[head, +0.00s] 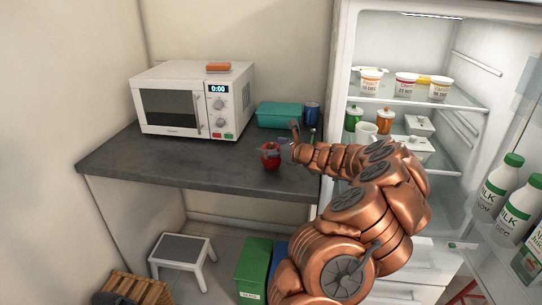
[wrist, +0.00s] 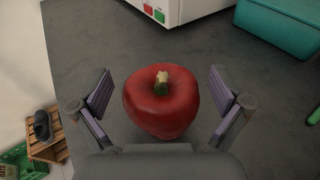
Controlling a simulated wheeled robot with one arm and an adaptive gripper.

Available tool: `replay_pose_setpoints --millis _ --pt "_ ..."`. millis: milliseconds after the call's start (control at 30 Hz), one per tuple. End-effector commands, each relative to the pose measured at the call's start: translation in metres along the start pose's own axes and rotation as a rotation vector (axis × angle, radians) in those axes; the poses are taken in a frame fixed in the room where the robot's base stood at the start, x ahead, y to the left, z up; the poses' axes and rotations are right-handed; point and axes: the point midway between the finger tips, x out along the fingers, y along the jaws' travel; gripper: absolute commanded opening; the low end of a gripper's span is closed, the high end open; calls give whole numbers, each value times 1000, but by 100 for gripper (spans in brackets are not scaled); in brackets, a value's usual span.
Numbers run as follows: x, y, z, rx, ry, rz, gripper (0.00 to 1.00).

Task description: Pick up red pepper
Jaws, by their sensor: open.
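The red pepper (head: 270,161) stands on the dark grey counter (head: 190,172), near its front edge and toward its right end. In the wrist view the red pepper (wrist: 160,104) is upright, with a green and pale stem on top. My gripper (wrist: 158,92) is open, with one finger pad to the left of the pepper and one to the right. A gap shows between the pepper and each pad. In the head view my gripper (head: 278,149) is at the pepper and partly covers it.
A white microwave (head: 170,107) with an orange item (head: 218,67) on top stands behind left. A teal container (head: 279,115) and a blue can (head: 312,113) stand behind the pepper. An open fridge (head: 420,60) is on the right. The counter left of the pepper is clear.

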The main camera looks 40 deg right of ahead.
Motion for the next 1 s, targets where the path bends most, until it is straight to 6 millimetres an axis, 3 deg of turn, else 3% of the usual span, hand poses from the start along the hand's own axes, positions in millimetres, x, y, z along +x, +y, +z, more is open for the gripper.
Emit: replay_pose_setpoints --millis 167,700,1000 --pt "0 0 0 -1 0 0 99" --pt "0 0 0 -1 0 0 43" --pt "-1 0 2 -2 0 0 41"
